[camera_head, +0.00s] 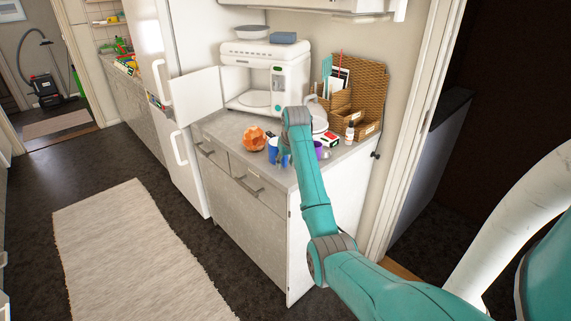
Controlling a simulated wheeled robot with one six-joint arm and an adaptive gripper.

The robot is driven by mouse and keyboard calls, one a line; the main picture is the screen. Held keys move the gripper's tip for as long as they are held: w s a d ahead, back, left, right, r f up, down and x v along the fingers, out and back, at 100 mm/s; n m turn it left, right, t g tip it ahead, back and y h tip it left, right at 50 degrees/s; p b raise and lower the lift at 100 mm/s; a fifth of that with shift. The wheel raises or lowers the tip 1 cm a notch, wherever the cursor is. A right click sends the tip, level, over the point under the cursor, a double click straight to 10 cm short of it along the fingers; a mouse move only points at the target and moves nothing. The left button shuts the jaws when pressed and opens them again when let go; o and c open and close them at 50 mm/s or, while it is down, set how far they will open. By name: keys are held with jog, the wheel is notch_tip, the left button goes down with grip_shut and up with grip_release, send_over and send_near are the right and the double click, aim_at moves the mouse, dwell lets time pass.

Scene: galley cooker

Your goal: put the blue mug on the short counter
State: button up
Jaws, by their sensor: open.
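The blue mug (272,150) stands near the front edge of the grey counter (223,124) that bears the microwave. My arm reaches over this counter from the lower right. I cannot tell from this view whether this is the short counter; another counter (138,98) runs along the wall beyond the fridge.
An orange patterned round object (254,138) stands left of the mug, and a purple mug (319,150) right of my arm. Behind are a white microwave (266,75) with its door open, a wicker organiser (362,88) and a small bottle (349,134). A pale rug (138,250) lies on open floor.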

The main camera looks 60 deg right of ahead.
jog(key=v, duration=1.1)
jog(key=shift+r, duration=0.15)
